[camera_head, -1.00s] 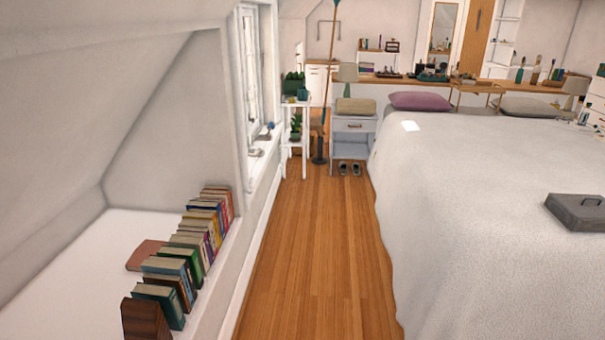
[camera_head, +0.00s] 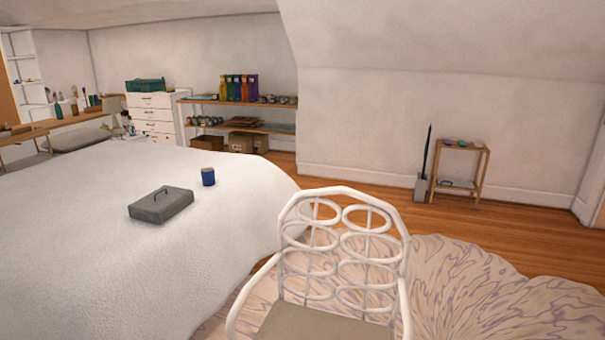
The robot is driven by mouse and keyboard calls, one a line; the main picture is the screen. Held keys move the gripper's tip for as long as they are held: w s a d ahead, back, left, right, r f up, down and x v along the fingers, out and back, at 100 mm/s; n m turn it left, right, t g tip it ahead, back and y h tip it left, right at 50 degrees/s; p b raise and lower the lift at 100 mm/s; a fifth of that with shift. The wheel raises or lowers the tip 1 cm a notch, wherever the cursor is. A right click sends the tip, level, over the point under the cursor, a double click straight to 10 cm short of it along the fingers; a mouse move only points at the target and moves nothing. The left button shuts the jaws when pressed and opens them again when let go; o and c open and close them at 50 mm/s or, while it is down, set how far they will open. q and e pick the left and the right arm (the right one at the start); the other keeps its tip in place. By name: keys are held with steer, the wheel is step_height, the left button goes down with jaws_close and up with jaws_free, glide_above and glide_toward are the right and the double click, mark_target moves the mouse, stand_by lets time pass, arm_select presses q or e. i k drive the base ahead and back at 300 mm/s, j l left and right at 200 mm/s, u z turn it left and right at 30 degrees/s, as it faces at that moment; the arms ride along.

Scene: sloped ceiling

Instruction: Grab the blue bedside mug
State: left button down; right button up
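A small blue mug (camera_head: 208,177) stands upright on the white bed (camera_head: 75,225), near the bed's far right side. It is just behind and to the right of a grey lidded box (camera_head: 161,205) with a handle on top. No handle on the mug can be made out at this size. Neither of my grippers shows in the head view.
A white chair (camera_head: 340,255) with a ring-patterned back stands in front, right of the bed. A patterned rug (camera_head: 460,290) lies beside it. A small wooden stand (camera_head: 460,170) is by the right wall. Shelves (camera_head: 240,103) and white drawers (camera_head: 152,115) stand behind the bed.

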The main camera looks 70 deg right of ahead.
mark_target(208, 176)
steer(key=z, duration=1.9)
steer(key=l+z, duration=0.3)
steer(key=i+l+z, duration=0.25)
steer(key=l, duration=0.2)
steer(key=l+z, duration=0.3)
steer(key=i+l+z, duration=0.5)
steer(key=i+l, duration=0.25)
steer(key=i+l+z, duration=0.3)
steer(key=i, duration=0.25)
steer(key=i+j+u, duration=0.1)
steer(key=i+u, duration=0.15)
steer(key=i, duration=0.35)
steer(key=i+u, duration=0.25)
steer(key=i, duration=0.3)
steer(key=i+l+u, duration=0.25)
steer(key=i, duration=0.35)
steer(key=i+j+u, duration=0.2)
steer(key=i+u, duration=0.6)
steer(key=u, duration=0.15)
steer(key=i+u, duration=0.45)
steer(key=i+l+u, duration=0.35)
steer(key=u, duration=0.15)
